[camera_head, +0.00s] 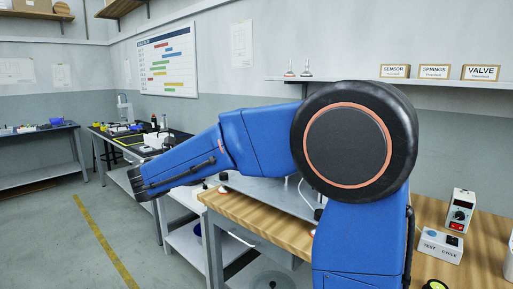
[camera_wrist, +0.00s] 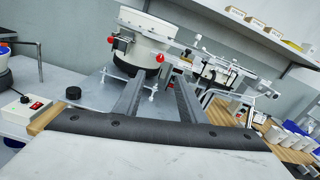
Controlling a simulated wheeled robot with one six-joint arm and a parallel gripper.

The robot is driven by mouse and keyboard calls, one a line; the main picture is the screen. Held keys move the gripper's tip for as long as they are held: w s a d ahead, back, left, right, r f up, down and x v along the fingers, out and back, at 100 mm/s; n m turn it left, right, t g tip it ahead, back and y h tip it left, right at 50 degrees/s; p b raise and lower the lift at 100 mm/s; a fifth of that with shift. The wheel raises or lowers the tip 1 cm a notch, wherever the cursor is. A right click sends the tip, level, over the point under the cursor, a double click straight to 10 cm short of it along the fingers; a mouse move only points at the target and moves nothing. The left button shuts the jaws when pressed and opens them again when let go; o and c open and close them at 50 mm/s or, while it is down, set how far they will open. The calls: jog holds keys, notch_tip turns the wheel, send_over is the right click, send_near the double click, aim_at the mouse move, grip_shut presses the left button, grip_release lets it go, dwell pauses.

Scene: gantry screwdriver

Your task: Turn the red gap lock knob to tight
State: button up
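My gripper (camera_wrist: 157,82) shows in the wrist view with its two dark fingers apart and nothing visible between them. Beyond the fingertips stands a white round machine bowl (camera_wrist: 147,24) on a grey plate. A red round knob (camera_wrist: 110,40) sticks out at the bowl's left side. In the head view my arm hides the machine.
A metal rail assembly (camera_wrist: 215,66) runs right of the bowl. A black round knob (camera_wrist: 73,93) and a white box with a red switch (camera_wrist: 36,104) lie to the left. White bins (camera_wrist: 285,140) stand right. In the head view, a test cycle box (camera_head: 440,245) sits on the wooden bench.

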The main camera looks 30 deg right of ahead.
jog(key=x, duration=1.5)
jog(key=shift+d, duration=0.35)
jog(key=shift+f, duration=0.1)
grip_shut()
